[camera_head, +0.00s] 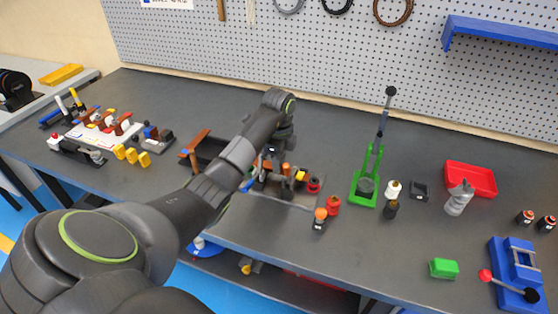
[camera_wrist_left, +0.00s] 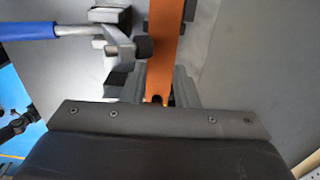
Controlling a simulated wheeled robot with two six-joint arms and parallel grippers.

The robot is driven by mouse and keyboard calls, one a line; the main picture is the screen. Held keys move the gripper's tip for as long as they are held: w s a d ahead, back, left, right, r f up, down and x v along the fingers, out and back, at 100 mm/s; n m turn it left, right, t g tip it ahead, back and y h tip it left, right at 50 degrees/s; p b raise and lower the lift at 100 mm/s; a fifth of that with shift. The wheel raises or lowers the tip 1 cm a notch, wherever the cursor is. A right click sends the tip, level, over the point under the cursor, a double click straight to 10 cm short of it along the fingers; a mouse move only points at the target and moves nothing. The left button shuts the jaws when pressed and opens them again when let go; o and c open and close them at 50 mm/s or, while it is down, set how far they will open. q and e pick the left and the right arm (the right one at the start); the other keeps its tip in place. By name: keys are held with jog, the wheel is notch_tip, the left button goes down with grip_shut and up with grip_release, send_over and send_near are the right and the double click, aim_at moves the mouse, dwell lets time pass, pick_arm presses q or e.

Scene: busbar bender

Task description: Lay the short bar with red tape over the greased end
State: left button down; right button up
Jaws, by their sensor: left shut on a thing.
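My left gripper (camera_wrist_left: 158,92) is shut on a flat copper-coloured bar (camera_wrist_left: 165,45), which runs up from between its fingers in the left wrist view. No red tape shows on the visible part of this bar, and its near end is hidden. In the head view my left gripper (camera_head: 272,158) is over a bench fixture with brown and dark parts (camera_head: 280,182), mostly hidden by my own arm. I cannot tell whether the bar touches the fixture. A greased end cannot be made out. My right gripper is in neither view.
A blue-handled tool (camera_wrist_left: 40,30) lies close left of the bar. A green lever press (camera_head: 364,188), red tray (camera_head: 470,180) and blue device (camera_head: 516,272) stand to the right. Several small parts crowd a white board (camera_head: 95,135) at left.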

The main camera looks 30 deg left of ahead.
pick_arm(q)
jog(key=shift+f, duration=0.1)
jog(key=c, duration=1.1)
grip_release()
jog(key=shift+o, duration=0.2)
jog(key=shift+r, duration=0.65)
notch_tip(320, 180, up, 3)
jog(key=shift+f+p, duration=0.2)
jog(key=shift+p, duration=0.25)
notch_tip(320, 180, up, 14)
jog(key=p, duration=1.3)
jog(key=shift+f+p, duration=0.25)
jog(key=shift+p, duration=0.05)
